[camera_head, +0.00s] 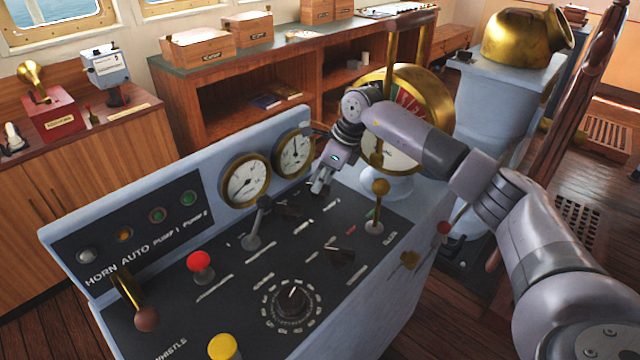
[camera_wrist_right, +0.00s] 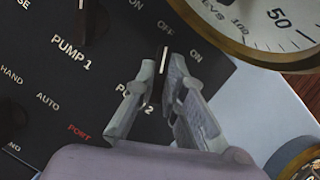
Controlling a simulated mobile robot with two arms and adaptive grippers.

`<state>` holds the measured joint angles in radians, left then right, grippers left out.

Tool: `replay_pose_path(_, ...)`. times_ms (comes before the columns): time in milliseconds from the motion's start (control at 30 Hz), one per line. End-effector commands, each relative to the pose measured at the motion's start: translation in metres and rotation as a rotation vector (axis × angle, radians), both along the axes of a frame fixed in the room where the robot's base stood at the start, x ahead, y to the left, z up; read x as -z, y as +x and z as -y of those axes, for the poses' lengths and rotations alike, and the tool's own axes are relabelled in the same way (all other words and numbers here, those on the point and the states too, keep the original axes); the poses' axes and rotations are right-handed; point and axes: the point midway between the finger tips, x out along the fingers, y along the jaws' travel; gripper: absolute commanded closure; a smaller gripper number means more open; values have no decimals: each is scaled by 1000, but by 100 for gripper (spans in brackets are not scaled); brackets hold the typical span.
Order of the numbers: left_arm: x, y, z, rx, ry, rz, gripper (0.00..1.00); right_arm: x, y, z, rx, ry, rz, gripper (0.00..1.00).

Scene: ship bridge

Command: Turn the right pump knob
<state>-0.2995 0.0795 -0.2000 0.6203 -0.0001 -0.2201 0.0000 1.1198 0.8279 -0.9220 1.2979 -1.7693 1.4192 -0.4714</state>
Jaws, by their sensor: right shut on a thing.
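The right pump knob (camera_wrist_right: 160,75) is a dark knob with a white pointer line, on the black console panel by the PUMP 2 label. In the wrist view its line points up, roughly toward OFF, with ON to the right. My right gripper (camera_head: 319,186) comes down onto the panel below the right gauge and hides this knob in the head view. In the wrist view my right gripper (camera_wrist_right: 168,95) has its two fingers on either side of the knob, shut on it. The left pump knob (camera_head: 288,210) is just to the left. My left gripper is out of view.
The left gauge (camera_head: 246,180) and right gauge (camera_head: 293,153) stand close behind my gripper.

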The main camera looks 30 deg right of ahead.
Motion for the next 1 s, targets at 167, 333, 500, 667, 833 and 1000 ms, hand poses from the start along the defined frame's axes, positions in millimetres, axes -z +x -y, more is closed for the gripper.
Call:
replay_pose_path(167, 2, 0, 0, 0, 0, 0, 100, -1, 1, 1, -45, -1, 3, 100)
replay_pose_path(333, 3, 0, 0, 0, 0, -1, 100, -1, 1, 1, -64, -1, 3, 100)
replay_pose_path(500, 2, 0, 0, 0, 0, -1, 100, -1, 1, 1, -66, -2, 3, 100)
replay_pose_path(667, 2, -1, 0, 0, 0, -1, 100, -1, 1, 1, -67, -3, 3, 100)
replay_pose_path(833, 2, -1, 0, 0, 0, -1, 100, -1, 1, 1, -66, -2, 3, 79)
replay_pose_path(1000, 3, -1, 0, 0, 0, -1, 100, -1, 1, 1, -65, -1, 2, 69)
